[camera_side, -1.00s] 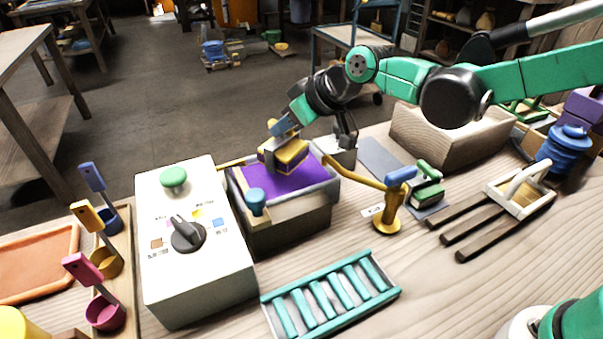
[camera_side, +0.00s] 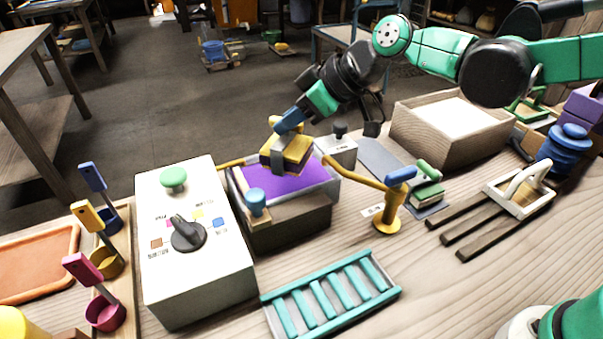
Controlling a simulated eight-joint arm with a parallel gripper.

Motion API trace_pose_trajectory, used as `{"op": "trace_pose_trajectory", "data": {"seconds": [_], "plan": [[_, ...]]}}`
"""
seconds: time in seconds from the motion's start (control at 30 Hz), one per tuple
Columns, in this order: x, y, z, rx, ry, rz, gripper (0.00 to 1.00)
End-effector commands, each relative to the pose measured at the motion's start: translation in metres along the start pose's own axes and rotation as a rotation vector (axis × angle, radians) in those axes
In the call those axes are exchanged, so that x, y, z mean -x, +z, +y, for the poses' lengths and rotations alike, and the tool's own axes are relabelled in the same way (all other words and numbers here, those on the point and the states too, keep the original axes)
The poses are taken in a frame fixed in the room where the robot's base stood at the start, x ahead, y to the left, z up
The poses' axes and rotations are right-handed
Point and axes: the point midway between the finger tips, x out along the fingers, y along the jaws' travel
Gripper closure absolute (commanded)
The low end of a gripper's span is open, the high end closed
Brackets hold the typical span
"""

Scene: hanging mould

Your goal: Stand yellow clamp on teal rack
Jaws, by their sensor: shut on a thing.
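The yellow clamp (camera_side: 294,151), a yellow block with a dark lower part, is above the purple surface of the grey tray (camera_side: 333,188). My gripper (camera_side: 281,133) is shut on the upper part of the yellow clamp and comes down to it from the upper right. The fingers hide part of the clamp. A small gap seems to show between the clamp and the purple surface. The teal rack (camera_side: 331,292), a low frame with several teal bars, lies on the table at the front centre. Its bars are empty.
A white control box (camera_side: 195,270) with a green button and dark knob stands left of the tray. A blue knob (camera_side: 256,201) sits at the tray's front. Table right of the rack is clear.

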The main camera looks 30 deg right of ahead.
Motion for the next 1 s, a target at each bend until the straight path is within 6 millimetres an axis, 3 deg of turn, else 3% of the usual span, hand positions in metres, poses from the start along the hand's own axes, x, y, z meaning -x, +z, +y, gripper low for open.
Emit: {"op": "trace_pose_trajectory", "data": {"seconds": [0.3, 0.5, 0.67, 1.0], "plan": [[0.106, -0.001, -0.085, 0.391, -0.398, 0.003, 1.00], [0.149, 0.004, -0.118, 0.549, -0.551, 0.003, 1.00], [0.151, 0.013, -0.125, 0.586, -0.587, 0.003, 1.00], [0.098, 0.066, -0.125, 0.585, -0.586, 0.003, 1.00]]}}
